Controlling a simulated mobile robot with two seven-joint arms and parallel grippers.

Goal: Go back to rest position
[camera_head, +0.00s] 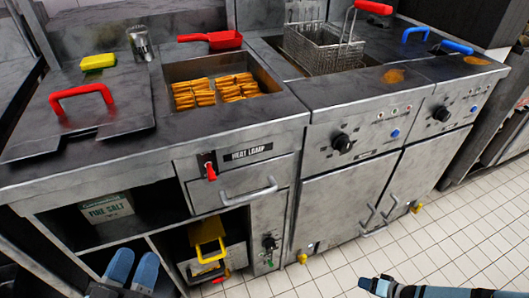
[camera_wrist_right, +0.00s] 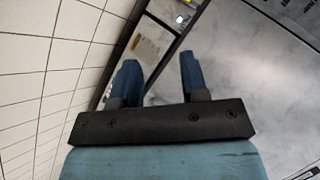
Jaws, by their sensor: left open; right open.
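My left gripper (camera_head: 132,268) shows at the bottom left of the head view, its two blue fingers apart with nothing between them. It is in front of the cabinet's lower shelves. My right gripper (camera_head: 376,285) is at the bottom right of the head view, over the tiled floor, seen from the side. In the right wrist view its two blue fingers (camera_wrist_right: 160,82) stand apart and empty. Floor tiles and a metal cabinet front lie beyond them. Both grippers appear clear of the counter.
A counter holds a fries bin (camera_head: 216,90), a red scoop (camera_head: 212,40), a fryer basket (camera_head: 322,50), a yellow sponge (camera_head: 98,62), a shaker (camera_head: 140,42) and a lid with a red handle (camera_head: 82,94). A drawer handle (camera_head: 250,192) juts out in front. The floor (camera_head: 420,250) is open at right.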

